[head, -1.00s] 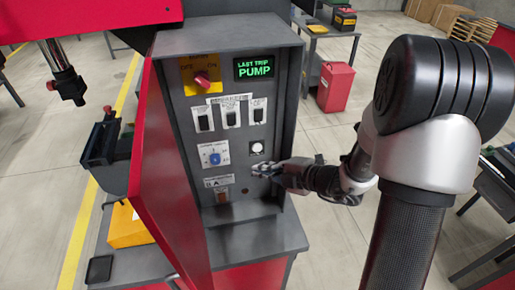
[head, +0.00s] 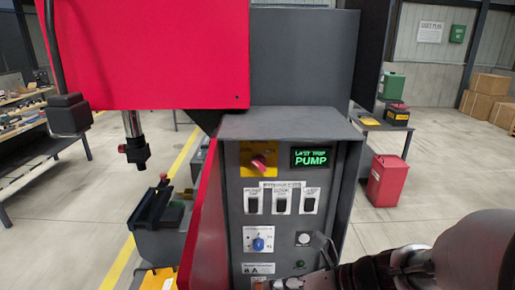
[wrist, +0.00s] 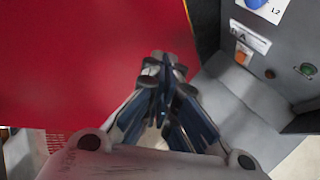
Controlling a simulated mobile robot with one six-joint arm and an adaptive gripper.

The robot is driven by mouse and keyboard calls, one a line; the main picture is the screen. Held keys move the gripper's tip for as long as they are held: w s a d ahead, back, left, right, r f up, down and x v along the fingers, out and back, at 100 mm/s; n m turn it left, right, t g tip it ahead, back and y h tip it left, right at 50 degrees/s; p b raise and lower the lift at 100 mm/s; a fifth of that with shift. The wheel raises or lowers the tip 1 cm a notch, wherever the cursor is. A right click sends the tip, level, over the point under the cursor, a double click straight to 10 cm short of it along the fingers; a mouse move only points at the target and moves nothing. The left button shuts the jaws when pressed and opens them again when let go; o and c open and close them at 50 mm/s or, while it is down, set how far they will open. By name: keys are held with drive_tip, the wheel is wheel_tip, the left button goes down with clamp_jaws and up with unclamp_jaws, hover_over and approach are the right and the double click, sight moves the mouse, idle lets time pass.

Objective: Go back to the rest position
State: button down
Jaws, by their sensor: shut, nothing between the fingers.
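My gripper (wrist: 163,70) is shut and empty in the wrist view, with its fingertips together in front of the red panel door (wrist: 95,60). In the head view my gripper (head: 290,284) shows only partly at the bottom edge, in front of the lower part of the grey control panel (head: 232,215). My forearm enters from the lower right. I cannot tell whether the fingertips touch anything.
The panel carries a red rotary switch (head: 259,163) on yellow, a green-lit display (head: 311,158) reading "LAST TRIP PUMP", three switches, a blue knob (head: 258,244) and a white button (head: 304,238).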

drive_tip(key=s+n+g+h+b, duration=0.1)
drive_tip(key=s+n+g+h, duration=0.1)
drive_tip(key=s+n, duration=0.75)
drive_tip(key=s+d+n+t+h+b, duration=0.1)
drive_tip(key=d+n, duration=0.4)
drive_tip(key=n, duration=0.5)
drive_tip(key=s+d+r+n+t+h+b, duration=0.1)
drive_tip(key=s+d+n+h, duration=0.3)
drive_tip(key=n, duration=0.7)
drive_tip(key=d+h+b, duration=0.1)
drive_tip(key=h, duration=0.1)
drive_tip(key=shift+s+h, duration=0.2)
drive_tip(key=shift+h, duration=0.1)
drive_tip(key=shift+w, duration=0.1)
